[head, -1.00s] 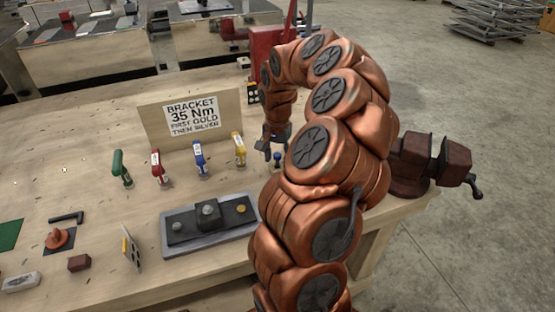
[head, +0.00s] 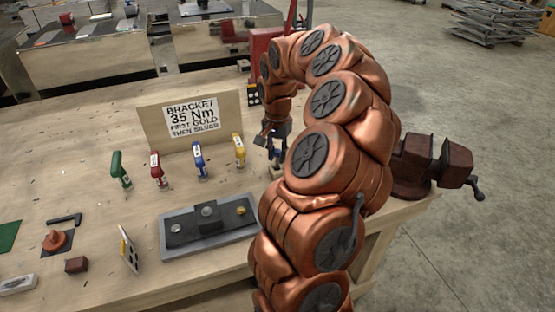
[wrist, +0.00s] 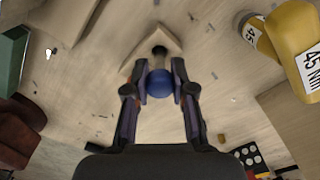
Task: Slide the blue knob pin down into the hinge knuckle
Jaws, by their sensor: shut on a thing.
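The blue knob pin's round blue knob (wrist: 160,84) sits between my two fingertips in the wrist view. My gripper (wrist: 161,88) is shut on it, with one finger on each side. A dark round part, apparently the hinge knuckle (wrist: 159,50), shows just beyond the knob on a pale wooden block (wrist: 143,48). The knob hides most of the pin's shaft, so I cannot tell how deep it sits. In the head view my gripper (head: 273,146) is low over the bench, right of the yellow driver, and I cannot make out the knob there.
A yellow driver (head: 239,151) stands left of my gripper, with blue (head: 200,161), red (head: 158,170) and green (head: 121,169) ones further left. A sign board (head: 193,118) stands behind them. A grey bracket tray (head: 167,248) lies in front. A vise (head: 415,168) is at right.

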